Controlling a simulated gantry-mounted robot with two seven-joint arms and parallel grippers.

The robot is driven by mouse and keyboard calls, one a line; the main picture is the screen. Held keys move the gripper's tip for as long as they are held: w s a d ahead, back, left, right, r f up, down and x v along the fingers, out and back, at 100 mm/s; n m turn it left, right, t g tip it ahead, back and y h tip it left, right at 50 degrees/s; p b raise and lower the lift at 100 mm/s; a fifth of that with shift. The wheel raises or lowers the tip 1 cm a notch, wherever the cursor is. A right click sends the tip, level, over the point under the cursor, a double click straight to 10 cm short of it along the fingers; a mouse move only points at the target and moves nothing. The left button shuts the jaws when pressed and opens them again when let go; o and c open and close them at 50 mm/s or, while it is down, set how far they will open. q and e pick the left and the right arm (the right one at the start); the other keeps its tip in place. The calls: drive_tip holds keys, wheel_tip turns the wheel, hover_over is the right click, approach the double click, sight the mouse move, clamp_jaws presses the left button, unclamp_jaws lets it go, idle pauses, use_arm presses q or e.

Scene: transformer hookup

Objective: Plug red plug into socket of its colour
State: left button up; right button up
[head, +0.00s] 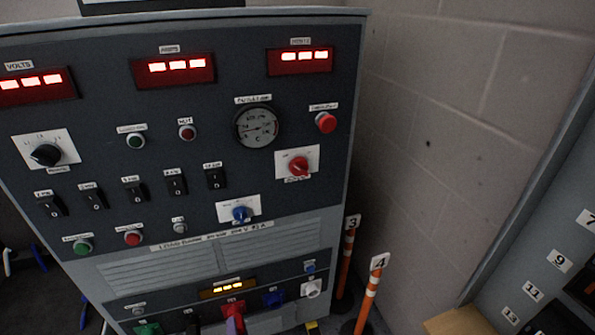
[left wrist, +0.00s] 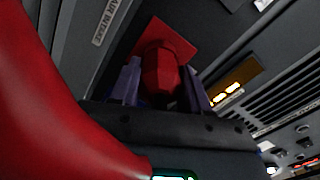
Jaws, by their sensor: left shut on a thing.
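My left gripper (left wrist: 162,85) is shut on the red plug (left wrist: 160,72), which sits between its two purple fingers. A thick red cable (left wrist: 50,100) sweeps down the left side of the left wrist view. The plug's front is at the red socket (left wrist: 184,36), a square red plate on the panel. I cannot tell how deep the plug sits in it. In the head view the red socket (head: 233,307) is at the bottom of the cabinet, with my left gripper (head: 235,324) right in front of it. The right gripper is not in view.
Green (head: 148,329), blue (head: 272,299) and white (head: 312,288) sockets sit in the same bottom row. The grey cabinet (head: 200,255) carries switches, knobs and displays above. Orange posts (head: 368,297) stand to its right, by a block wall (head: 450,110).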

use_arm(q)
drive_tip(key=o, duration=1.3)
drive_tip(key=shift+w+r, duration=0.1)
drive_tip(key=shift+r, duration=0.05)
drive_tip(key=shift+o, duration=0.2)
drive_tip(key=shift+s+r+p, duration=0.1)
drive_tip(key=shift+s+p, duration=0.3)
drive_tip(key=shift+p, duration=0.05)
drive_tip(key=shift+s+d, duration=0.1)
drive_tip(key=shift+s, duration=0.2)
drive_tip(key=shift+p+v, duration=0.65)
drive_tip(key=shift+v, duration=0.6)
drive_tip(key=shift+s+d, duration=0.15)
drive_tip(key=shift+s, duration=0.2)
drive_tip(key=shift+s, duration=0.15)
